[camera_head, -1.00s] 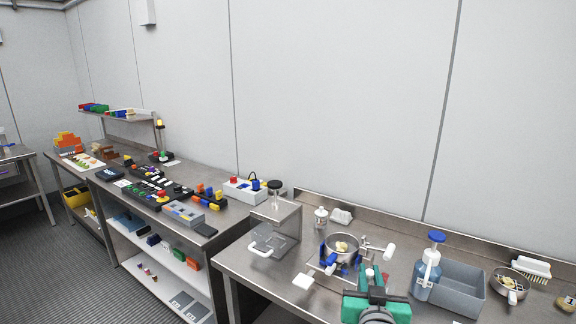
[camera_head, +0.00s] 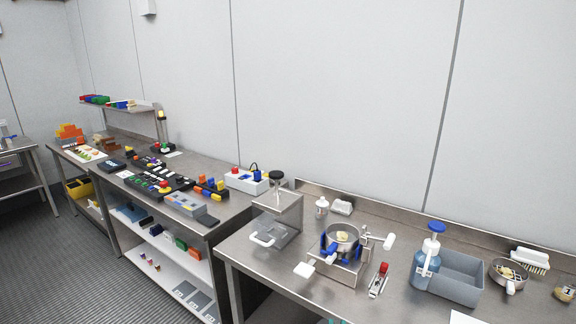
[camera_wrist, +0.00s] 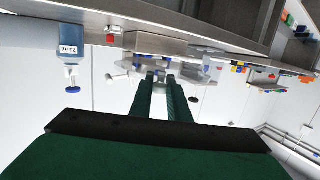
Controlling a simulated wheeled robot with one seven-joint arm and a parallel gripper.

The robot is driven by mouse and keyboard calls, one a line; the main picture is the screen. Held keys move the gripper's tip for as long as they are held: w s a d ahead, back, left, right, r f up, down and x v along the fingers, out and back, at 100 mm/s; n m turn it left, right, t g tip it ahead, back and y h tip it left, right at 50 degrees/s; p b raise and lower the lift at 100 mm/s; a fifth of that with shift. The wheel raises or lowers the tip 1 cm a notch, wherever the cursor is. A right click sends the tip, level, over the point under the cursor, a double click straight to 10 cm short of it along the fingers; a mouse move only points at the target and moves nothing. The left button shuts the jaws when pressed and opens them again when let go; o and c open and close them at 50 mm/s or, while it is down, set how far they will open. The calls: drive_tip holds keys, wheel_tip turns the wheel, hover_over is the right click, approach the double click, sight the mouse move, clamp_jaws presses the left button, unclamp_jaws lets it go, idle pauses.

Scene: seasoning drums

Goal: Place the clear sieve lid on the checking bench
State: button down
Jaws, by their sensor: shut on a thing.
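My gripper (camera_wrist: 160,82) shows in the wrist view as two dark green fingers, close together and shut on a pale, see-through thing (camera_wrist: 159,72). It looks like the clear sieve lid, but its outline blurs into the background. In the head view neither the lid nor most of my gripper can be made out. The steel bench (camera_head: 350,297) in front holds a round metal sieve (camera_head: 341,236) in a stand with blue clamps. I cannot tell from the pictures which bench is the checking bench.
A blue-topped bottle (camera_head: 427,262) and a grey bin (camera_head: 474,278) stand right of the sieve. A red-tipped tool (camera_head: 379,280) lies between. A clear-walled stand (camera_head: 277,222) is to the left. A second bench (camera_head: 150,170) farther left is crowded with coloured parts. Some front bench surface is bare.

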drive_tip(key=s+a+f, duration=0.3)
drive_tip(key=a+f, duration=0.1)
drive_tip(key=f, duration=0.6)
drive_tip(key=s+a+f+n+y, duration=0.1)
drive_tip(key=a+f, duration=0.3)
drive_tip(key=f, duration=0.7)
drive_tip(key=s+a+f+y, duration=0.1)
drive_tip(key=s+a+f, duration=0.3)
drive_tip(key=f, duration=0.6)
drive_tip(key=shift+s+a+f, duration=0.2)
drive_tip(key=shift+s+f, duration=0.1)
drive_tip(key=shift+f, duration=0.1)
drive_tip(key=shift+w, duration=0.15)
